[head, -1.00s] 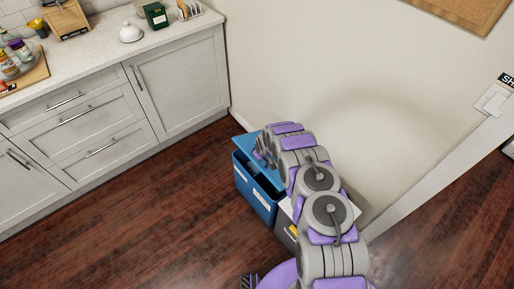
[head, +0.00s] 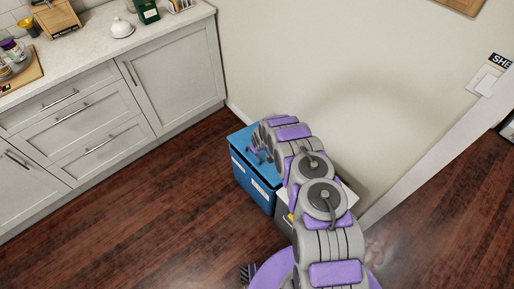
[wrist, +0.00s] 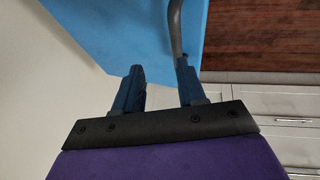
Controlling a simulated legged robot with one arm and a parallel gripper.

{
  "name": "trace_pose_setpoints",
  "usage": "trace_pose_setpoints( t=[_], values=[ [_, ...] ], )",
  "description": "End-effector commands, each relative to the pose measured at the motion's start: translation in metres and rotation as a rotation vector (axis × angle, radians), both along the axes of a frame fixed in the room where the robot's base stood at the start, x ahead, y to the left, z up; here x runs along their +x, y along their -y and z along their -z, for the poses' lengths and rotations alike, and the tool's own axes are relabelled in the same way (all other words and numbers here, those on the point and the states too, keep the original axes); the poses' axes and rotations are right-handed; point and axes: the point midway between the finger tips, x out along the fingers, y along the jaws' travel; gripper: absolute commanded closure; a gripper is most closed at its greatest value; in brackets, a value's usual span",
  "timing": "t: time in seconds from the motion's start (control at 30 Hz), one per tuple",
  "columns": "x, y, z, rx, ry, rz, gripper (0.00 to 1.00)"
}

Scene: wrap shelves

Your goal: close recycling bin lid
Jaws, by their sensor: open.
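The blue recycling bin (head: 252,184) stands on the floor against the wall, with white labels on its front. Its blue lid (head: 240,138) lies over the top, and no dark opening shows. Whether it is fully seated I cannot tell. My gripper (head: 257,155) is at the lid, its fingers low over the lid's surface. In the wrist view my gripper (wrist: 160,80) has its two fingers apart with nothing clearly between them, and a light blue surface, likely the lid (wrist: 120,30), fills the view beyond. Contact is unclear.
A grey bin (head: 284,215) stands right beside the blue one, partly hidden by my arm. The wall (head: 330,70) is close behind. White cabinets (head: 175,80) with a counter stand at the left. Wooden floor (head: 180,220) is clear in front.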

Motion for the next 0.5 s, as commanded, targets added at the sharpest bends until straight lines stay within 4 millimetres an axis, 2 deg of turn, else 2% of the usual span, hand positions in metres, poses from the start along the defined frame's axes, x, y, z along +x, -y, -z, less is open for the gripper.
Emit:
trace_pose_setpoints(
  t=[0.27,0.5],
  values=[
    [-0.002,-0.003,-0.007,-0.003,0.000,-0.003,0.60],
    [-0.016,0.007,-0.035,0.004,-0.002,0.001,0.60]
  ],
)
